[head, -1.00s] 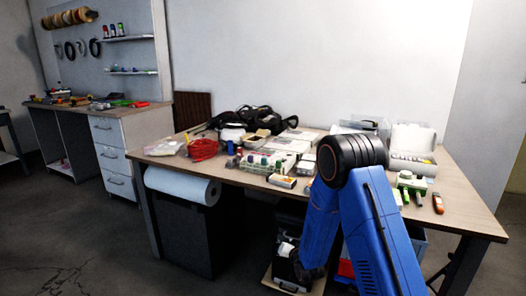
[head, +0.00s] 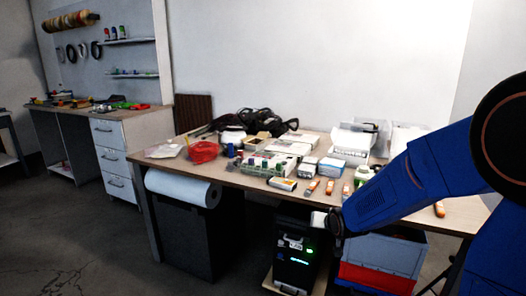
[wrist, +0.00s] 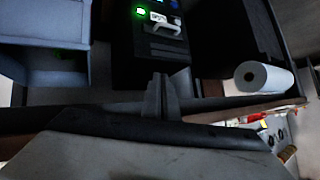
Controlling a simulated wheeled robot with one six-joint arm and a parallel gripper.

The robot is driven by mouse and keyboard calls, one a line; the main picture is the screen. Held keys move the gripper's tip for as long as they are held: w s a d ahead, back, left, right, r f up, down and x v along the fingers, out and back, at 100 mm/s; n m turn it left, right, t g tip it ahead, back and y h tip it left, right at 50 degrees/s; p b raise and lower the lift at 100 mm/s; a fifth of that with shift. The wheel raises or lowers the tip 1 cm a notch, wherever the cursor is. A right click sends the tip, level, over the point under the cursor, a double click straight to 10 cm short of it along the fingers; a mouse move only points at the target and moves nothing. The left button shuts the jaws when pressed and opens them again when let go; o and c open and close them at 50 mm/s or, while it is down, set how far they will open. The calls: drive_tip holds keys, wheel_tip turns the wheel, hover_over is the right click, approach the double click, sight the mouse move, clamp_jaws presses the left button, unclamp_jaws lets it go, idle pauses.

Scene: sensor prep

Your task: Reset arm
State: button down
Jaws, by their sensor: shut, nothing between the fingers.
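My gripper (wrist: 160,95) shows in the wrist view as two dark fingers pressed together, shut and empty. In the head view my blue arm comes in from the right, and its dark end hangs in front of the workbench (head: 235,177), below the tabletop edge. The fingers are too small there to make out clearly. Behind the arm's end stands a black case (head: 292,255) with a green light; it also shows in the wrist view (wrist: 160,42). The gripper appears apart from it.
Several small devices, boxes and cables crowd the workbench. A white paper roll (head: 183,187) hangs under its front edge and shows in the wrist view (wrist: 265,77). A grey-blue crate (head: 384,256) and a red crate (head: 376,278) stand below at right. The floor at left is clear.

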drive_tip(key=s+d+r+g+h, duration=0.1)
drive_tip(key=s+d+r, duration=0.25)
drive_tip(key=s, duration=0.55)
drive_tip(key=s+d+r+g, duration=0.25)
drive_tip(key=s+r, duration=0.25)
drive_tip(key=s, duration=0.5)
drive_tip(key=s+d+n+g, duration=0.1)
drive_tip(key=s+d+g, duration=0.1)
drive_tip(key=s, duration=1.9)
drive_tip(key=shift+s+d+r+n+h, duration=0.2)
drive_tip(key=shift+d+r+n+h, duration=0.1)
drive_tip(key=shift+d+r, duration=0.15)
